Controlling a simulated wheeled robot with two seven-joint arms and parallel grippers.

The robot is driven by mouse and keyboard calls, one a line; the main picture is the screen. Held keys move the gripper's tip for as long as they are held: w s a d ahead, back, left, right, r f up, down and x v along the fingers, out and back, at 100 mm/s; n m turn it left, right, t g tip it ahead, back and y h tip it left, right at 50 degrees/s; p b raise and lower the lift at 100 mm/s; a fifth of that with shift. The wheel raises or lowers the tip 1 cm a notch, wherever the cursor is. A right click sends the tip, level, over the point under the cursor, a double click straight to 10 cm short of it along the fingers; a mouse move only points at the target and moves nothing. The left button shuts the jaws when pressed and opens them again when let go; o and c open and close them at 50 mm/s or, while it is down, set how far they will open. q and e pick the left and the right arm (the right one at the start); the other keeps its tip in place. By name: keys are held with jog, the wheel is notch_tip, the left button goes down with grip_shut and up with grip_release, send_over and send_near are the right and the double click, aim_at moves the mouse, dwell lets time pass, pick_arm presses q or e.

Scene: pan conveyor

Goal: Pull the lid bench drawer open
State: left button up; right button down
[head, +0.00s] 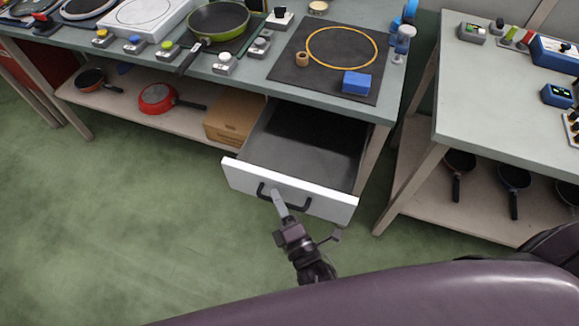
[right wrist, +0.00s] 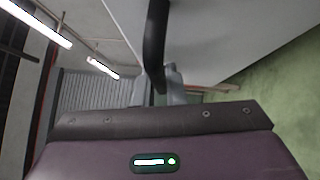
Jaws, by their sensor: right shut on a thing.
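The lid bench drawer (head: 300,150) is pulled well out from under the bench top, and its grey inside looks empty, with the far end in shadow. Its white front (head: 240,178) carries a dark bar handle (head: 296,207). In the right wrist view the dark handle (right wrist: 156,45) runs down between the fingers (right wrist: 163,88). My left gripper does not show in the head view.
The bench top (head: 240,85) holds a dark mat (head: 290,72) with a blue block (head: 357,82), and a green pan (head: 220,18). A lower shelf (head: 130,112) bears a cardboard box (head: 234,120). Another bench (head: 480,90) stands right. Green floor is clear at left.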

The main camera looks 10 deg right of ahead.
jog(key=s+a+p, duration=0.1)
jog(key=s+a, duration=0.2)
jog(key=s, duration=0.2)
jog(key=shift+s+a, duration=0.2)
jog(key=shift+a, duration=0.1)
jog(key=c, duration=1.8)
grip_release()
jog(key=shift+o, duration=0.2)
jog(key=b+v, duration=0.1)
jog(key=v, duration=0.6)
jog(key=shift+s, duration=0.4)
jog(key=shift+d+f, duration=0.1)
jog(key=shift+f, duration=0.15)
